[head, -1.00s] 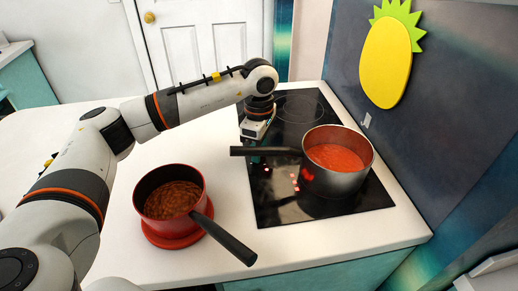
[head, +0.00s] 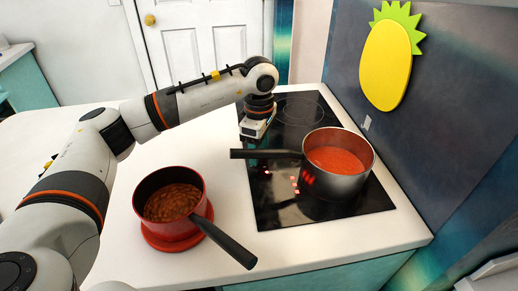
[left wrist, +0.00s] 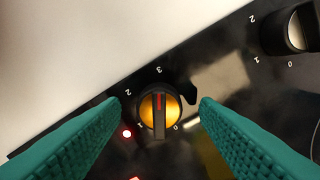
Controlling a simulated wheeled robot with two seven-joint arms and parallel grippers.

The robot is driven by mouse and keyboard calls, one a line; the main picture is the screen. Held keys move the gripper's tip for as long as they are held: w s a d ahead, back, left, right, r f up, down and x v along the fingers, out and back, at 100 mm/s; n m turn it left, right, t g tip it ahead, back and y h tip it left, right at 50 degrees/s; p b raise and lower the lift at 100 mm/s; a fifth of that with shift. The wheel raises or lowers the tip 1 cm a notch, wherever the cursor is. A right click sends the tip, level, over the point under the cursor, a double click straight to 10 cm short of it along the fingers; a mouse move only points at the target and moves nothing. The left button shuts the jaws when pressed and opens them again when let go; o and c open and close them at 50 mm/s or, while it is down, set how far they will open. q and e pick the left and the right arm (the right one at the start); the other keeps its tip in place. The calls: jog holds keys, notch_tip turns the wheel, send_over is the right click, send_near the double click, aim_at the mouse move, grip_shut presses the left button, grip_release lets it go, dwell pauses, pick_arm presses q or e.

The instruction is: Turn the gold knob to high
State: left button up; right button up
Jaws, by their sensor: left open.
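The gold knob (left wrist: 159,115) is in the middle of the left wrist view, on the black panel. A dark grip bar crosses its face, with a red mark at its upper end on the side of the printed 3. The figures 0, 1, 2 and 3 are printed around it. My left gripper (left wrist: 160,104) is open, one teal finger on each side of the knob with visible gaps. In the head view my left gripper (head: 256,128) is at the left edge of the black cooktop (head: 282,213), where the knob is hidden. My right gripper is out of view.
A second knob (left wrist: 291,31) is at the upper right of the wrist view. A steel pot of red sauce (head: 345,180) stands on the cooktop, its handle reaching left near my gripper. A red pot of beans (head: 180,235) stands on the white counter (head: 310,249).

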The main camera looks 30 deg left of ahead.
pick_arm(q)
notch_tip(320, 180, up, 11)
jog(key=shift+r+b, duration=0.15)
jog(key=shift+b, duration=0.25)
